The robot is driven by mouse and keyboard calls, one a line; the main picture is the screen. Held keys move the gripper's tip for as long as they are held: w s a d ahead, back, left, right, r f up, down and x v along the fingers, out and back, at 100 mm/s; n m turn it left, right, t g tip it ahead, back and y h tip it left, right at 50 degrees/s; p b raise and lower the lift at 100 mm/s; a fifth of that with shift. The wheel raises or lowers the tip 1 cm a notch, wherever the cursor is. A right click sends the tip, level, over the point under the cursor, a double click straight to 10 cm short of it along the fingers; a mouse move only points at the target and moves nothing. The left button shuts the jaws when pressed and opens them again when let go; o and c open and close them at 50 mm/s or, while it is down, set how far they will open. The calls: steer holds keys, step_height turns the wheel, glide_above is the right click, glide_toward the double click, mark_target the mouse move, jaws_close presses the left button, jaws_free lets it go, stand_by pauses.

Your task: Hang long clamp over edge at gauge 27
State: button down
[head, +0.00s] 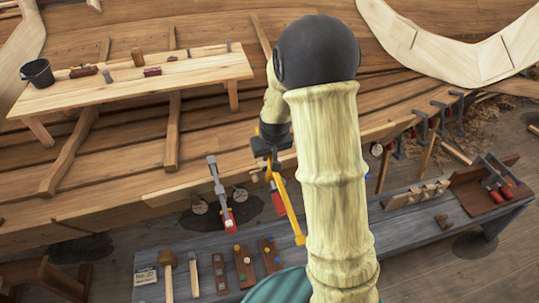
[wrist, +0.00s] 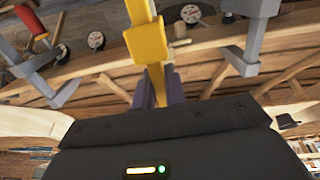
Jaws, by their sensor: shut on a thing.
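My gripper (head: 272,158) is shut on a long yellow clamp (head: 290,213), which hangs down from it at a slant in front of the hull's plank edge, with a red part beside the bar. In the wrist view my gripper (wrist: 158,88) grips the yellow clamp (wrist: 148,42) across its bar. I cannot tell whether the clamp touches the edge. Round gauges (head: 240,195) hang along the plank edge (head: 165,190); more show in the wrist view (wrist: 96,40). Their numbers are too small to read. My arm hides part of the edge.
A grey clamp (head: 220,190) with a red handle hangs on the edge left of my gripper. Several clamps (head: 437,115) hang at the right. A grey bench (head: 405,232) with tools and a small card (head: 146,275) stands below. A plank table (head: 190,72) stands behind.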

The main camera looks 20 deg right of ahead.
mark_target(266, 166)
steer(key=shift+f, duration=0.6)
steer(key=shift+w+f+b, duration=0.25)
steer(key=shift+f+b, duration=0.3)
steer(key=shift+f, duration=0.15)
steer(key=shift+s+f+b, duration=0.3)
steer(key=shift+b, duration=0.05)
steer(key=w+f+b, duration=0.1)
steer(key=w+f, duration=0.2)
steer(key=shift+w, duration=0.15)
steer(key=shift+b+x, duration=0.85)
steer(key=shift+x, duration=0.05)
steer(key=shift+f+b, duration=0.4)
steer(key=shift+f, duration=0.2)
steer(key=shift+s+f, duration=0.1)
steer(key=shift+s, duration=0.1)
steer(key=shift+f, duration=0.1)
